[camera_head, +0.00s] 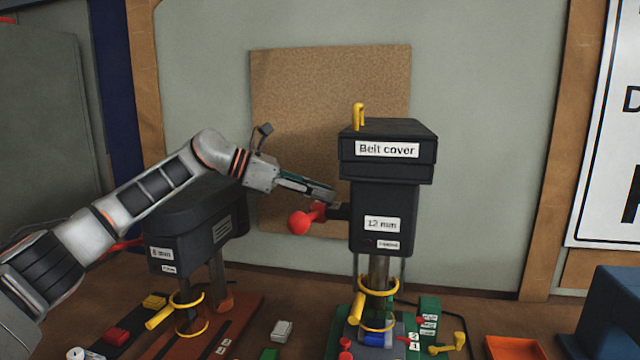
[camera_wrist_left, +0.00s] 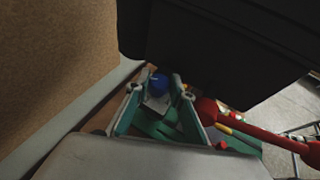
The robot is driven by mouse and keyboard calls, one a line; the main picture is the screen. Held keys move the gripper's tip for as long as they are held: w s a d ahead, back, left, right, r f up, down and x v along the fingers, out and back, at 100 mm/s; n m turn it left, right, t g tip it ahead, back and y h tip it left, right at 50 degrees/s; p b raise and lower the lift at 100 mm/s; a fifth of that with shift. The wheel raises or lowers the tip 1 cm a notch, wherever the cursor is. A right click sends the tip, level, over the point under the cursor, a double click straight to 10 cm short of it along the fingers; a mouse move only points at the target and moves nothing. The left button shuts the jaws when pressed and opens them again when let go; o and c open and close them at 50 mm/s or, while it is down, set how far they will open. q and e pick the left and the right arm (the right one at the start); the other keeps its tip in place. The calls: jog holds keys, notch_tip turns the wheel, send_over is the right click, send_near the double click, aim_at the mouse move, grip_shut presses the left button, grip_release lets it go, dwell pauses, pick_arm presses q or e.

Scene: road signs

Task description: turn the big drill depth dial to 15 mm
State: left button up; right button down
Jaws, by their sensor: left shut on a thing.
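The big drill (camera_head: 384,215) is a dark press with a "Belt cover" label on top and a "12 mm" label on its front. My left gripper (camera_head: 328,193) reaches from the left to the side of the drill's head, just above the red feed lever (camera_head: 300,222). In the left wrist view my left gripper (camera_wrist_left: 158,95) has its green fingers on either side of a blue knob (camera_wrist_left: 157,83), which looks like the depth dial, with a pale plate below. The gripper is shut on it. No dial number is readable, and the dial is hidden in the head view.
The smaller drill (camera_head: 185,235), labelled "8 mm", stands to the left under my left arm. Yellow ring guards (camera_head: 378,287) surround the spindles. A cork board (camera_head: 290,85) hangs behind. Several small blocks, an orange tray (camera_head: 513,347) and a yellow key (camera_head: 450,345) lie on the bench.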

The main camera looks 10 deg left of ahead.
pick_arm(q)
jog(key=shift+f, duration=0.1)
dwell(0.5)
jog(key=o, duration=1.1)
jog(key=shift+o, duration=0.2)
jog(key=v, duration=1.2)
jog(key=shift+w+a, duration=0.1)
jog(key=shift+w, duration=0.05)
